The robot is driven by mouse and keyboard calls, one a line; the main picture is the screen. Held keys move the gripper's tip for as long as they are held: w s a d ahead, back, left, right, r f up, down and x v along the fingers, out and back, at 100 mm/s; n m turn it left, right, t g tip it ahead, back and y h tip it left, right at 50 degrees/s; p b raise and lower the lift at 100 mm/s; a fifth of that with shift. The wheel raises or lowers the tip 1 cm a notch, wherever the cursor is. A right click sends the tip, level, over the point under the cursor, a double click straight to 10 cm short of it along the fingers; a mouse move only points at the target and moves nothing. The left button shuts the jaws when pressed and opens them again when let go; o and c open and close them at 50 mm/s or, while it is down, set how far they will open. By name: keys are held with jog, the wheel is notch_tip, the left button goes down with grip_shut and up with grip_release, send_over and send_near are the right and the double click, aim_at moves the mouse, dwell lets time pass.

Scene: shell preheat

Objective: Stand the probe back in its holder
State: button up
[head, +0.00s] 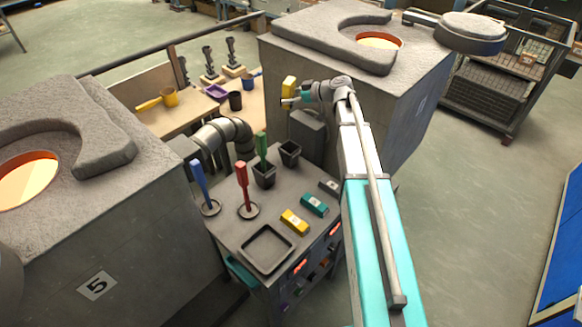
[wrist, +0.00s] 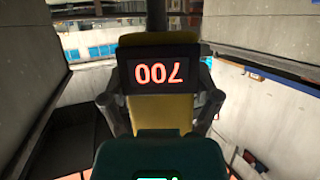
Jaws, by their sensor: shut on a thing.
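The probe is a yellow body that shows in the head view (head: 289,88) and the wrist view (wrist: 151,48). Its dark display glows with red digits, upside down in the wrist view, that read 700. My gripper (head: 292,97) is shut on the probe and holds it up in the air beside the right furnace block. In the wrist view its dark fingers lie on both sides of the yellow body. An empty dark square cup (head: 290,153), which looks like the holder, stands on the grey cart below. The probe's lower end is not clear.
On the cart, a green-handled tool (head: 262,148) stands in another square cup (head: 264,177). Blue (head: 199,181) and red (head: 242,184) handled tools stand in round bases. Yellow (head: 294,221) and teal (head: 314,205) blocks and a dark tray (head: 266,250) lie nearer. Furnace blocks (head: 150,230) flank the cart.

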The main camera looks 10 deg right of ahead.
aim_at(292, 105)
jog(key=f, duration=0.1)
jog(key=s+f+b, duration=0.1)
jog(key=shift+s+a+f, duration=0.1)
jog(key=shift+s+f, duration=0.05)
jog(key=shift+f, duration=0.25)
notch_tip(292, 105, down, 6)
jog(key=b, duration=0.6)
jog(key=shift+f+b, duration=0.15)
jog(key=shift+b, duration=0.2)
jog(key=shift+f+b, duration=1.75)
jog(key=shift+b, duration=0.05)
jog(key=shift+f, duration=0.1)
jog(key=o, duration=1)
jog(key=shift+c, duration=0.2)
